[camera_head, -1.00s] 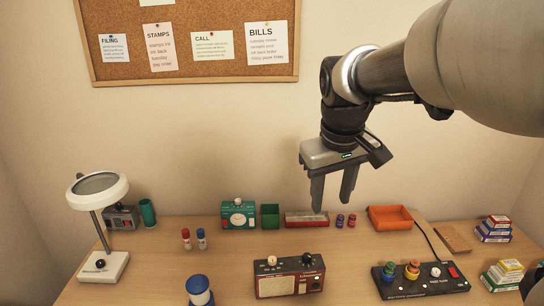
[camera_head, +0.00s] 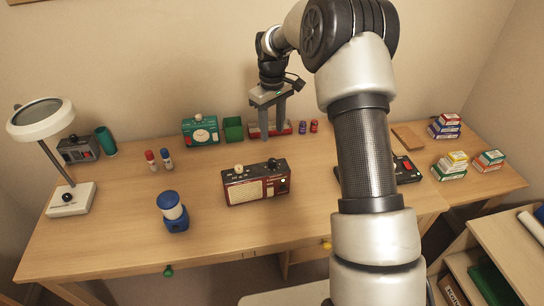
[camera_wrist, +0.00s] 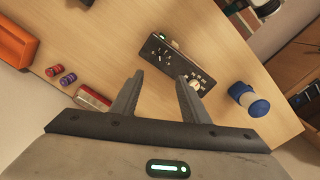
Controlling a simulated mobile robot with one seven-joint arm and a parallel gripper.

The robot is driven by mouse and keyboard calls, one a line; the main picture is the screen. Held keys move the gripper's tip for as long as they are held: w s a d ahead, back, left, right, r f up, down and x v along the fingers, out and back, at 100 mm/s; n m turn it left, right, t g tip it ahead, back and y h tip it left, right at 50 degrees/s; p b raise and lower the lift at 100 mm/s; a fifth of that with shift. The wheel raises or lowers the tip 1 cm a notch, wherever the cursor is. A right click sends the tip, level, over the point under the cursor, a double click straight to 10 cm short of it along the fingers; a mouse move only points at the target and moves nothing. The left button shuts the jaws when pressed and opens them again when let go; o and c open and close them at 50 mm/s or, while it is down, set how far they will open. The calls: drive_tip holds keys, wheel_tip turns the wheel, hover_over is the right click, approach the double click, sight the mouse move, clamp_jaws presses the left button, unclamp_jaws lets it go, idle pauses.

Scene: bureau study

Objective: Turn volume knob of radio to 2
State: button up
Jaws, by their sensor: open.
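The radio (camera_head: 257,188) is a dark red-brown box with a cream grille, standing upright mid-table. On its top are a pale knob (camera_head: 238,168) at the left and a dark knob (camera_head: 281,163) at the right. I cannot read any knob marking. In the wrist view the radio (camera_wrist: 178,66) is seen from above, beyond my fingers, with the pale knob (camera_wrist: 195,84) close past the right finger. My gripper (camera_head: 273,137) is open and empty, pointing down above and behind the radio, apart from it; it also shows in the wrist view (camera_wrist: 160,78).
A blue lantern (camera_head: 173,212) stands front left of the radio. A black panel (camera_head: 407,170) is partly hidden by my arm. The table front is clear.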

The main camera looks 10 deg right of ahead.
sight(272, 160)
wheel_tip(272, 160, down, 12)
drive_tip(key=shift+f, duration=0.2)
clamp_jaws()
